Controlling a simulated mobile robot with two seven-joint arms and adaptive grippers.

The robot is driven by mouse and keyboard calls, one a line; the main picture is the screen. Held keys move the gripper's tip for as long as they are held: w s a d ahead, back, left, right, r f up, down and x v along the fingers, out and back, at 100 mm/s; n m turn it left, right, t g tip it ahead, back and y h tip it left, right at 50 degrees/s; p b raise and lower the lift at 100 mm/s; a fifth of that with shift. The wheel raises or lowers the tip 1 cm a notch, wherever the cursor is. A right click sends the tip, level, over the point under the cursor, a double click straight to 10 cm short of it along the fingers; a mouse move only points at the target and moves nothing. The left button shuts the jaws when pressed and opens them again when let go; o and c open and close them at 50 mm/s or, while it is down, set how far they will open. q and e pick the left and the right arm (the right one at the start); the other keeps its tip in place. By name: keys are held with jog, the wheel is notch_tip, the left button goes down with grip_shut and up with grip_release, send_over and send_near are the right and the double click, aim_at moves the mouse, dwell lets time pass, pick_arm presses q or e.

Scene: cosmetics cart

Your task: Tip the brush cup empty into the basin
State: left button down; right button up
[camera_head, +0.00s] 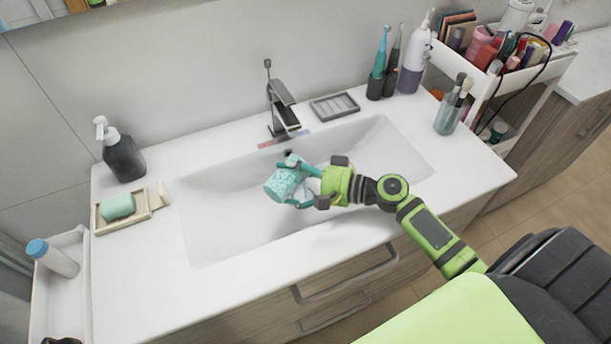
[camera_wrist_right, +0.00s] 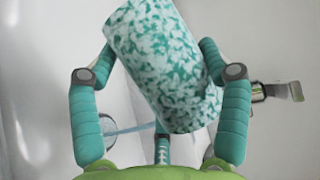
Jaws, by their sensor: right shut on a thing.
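A teal-and-white speckled cup (camera_head: 283,184) is held tilted over the white basin (camera_head: 215,215). My right gripper (camera_head: 296,180) is shut on its sides, and the cup also fills the middle of the right wrist view (camera_wrist_right: 165,65). Whether anything is inside the cup is hidden. A thin bluish streak shows beside the cup in the wrist view; I cannot tell what it is. A clear glass (camera_head: 447,117) with several makeup brushes stands at the counter's right end. My left gripper is not in view.
The dark faucet (camera_head: 281,100) stands behind the basin. A soap dispenser (camera_head: 122,155) and a soap dish (camera_head: 128,212) are on the left. Electric toothbrushes (camera_head: 380,65), a pump bottle (camera_head: 416,60) and a loaded cart (camera_head: 490,75) are at the right. The front counter strip is clear.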

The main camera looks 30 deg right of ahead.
jog(key=shift+w+d+r+m+y+b, duration=0.1)
jog(key=shift+d+r+m+y+b, duration=0.15)
jog(key=shift+m+b, duration=0.35)
